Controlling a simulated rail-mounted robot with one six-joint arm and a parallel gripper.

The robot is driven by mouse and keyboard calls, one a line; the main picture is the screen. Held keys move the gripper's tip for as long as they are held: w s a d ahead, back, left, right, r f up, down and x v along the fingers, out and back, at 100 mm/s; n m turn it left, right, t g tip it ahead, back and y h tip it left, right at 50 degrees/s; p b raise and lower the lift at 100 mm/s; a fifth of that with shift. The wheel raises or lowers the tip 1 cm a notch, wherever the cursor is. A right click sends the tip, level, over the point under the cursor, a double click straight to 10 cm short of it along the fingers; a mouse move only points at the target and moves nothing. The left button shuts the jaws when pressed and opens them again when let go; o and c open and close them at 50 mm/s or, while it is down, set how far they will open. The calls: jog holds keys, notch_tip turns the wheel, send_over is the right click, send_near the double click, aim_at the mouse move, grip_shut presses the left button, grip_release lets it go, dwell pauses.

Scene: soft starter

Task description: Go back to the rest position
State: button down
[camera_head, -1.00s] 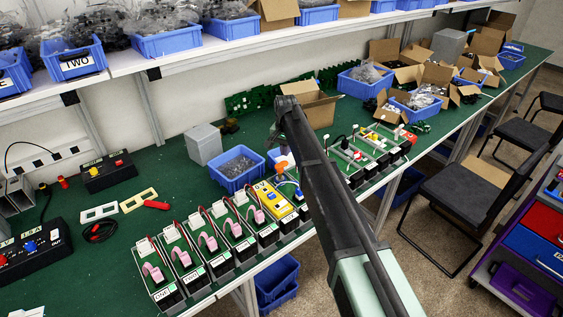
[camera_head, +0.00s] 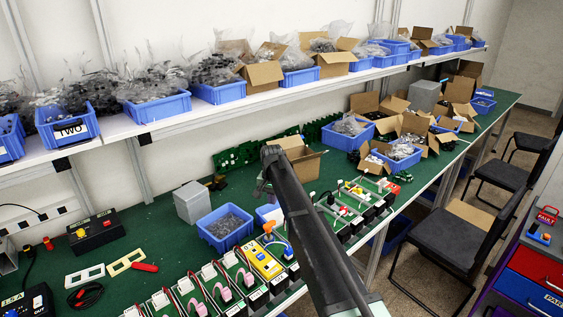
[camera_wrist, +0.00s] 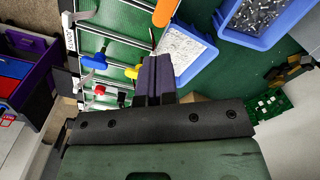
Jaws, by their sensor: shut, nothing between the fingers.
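My gripper (camera_wrist: 154,80) shows in the wrist view with its two dark fingers together and nothing between them. It hangs above the green bench (camera_head: 162,222). In the head view my arm reaches up from the bottom over the bench and hides the fingers. Below the fingers in the wrist view are rails with a blue part (camera_wrist: 93,61), a yellow part (camera_wrist: 131,71) and a red part (camera_wrist: 99,90), apart from the gripper. An orange handle (camera_wrist: 164,12) lies near the top.
A blue bin of screws (camera_head: 225,227) and a grey box (camera_head: 193,203) stand on the bench. A row of fixtures (camera_head: 225,285) lines the front edge. Open cardboard boxes (camera_head: 299,155) stand behind my arm. A shelf (camera_head: 200,108) with blue bins runs above. Black chairs (camera_head: 450,222) stand at right.

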jog(key=s+d+f+n+b, duration=0.1)
jog(key=s+d+f+b, duration=0.2)
jog(key=s+d, duration=0.5)
jog(key=s+d+f+n+b, duration=0.1)
jog(key=s+d+f+b, duration=0.3)
jog(key=s, duration=1.2)
jog(key=s+d+f+b, duration=0.4)
jog(key=s+d, duration=0.8)
jog(key=s, duration=0.1)
jog(key=shift+n, duration=0.4)
jog(key=shift+w+a+r, duration=0.1)
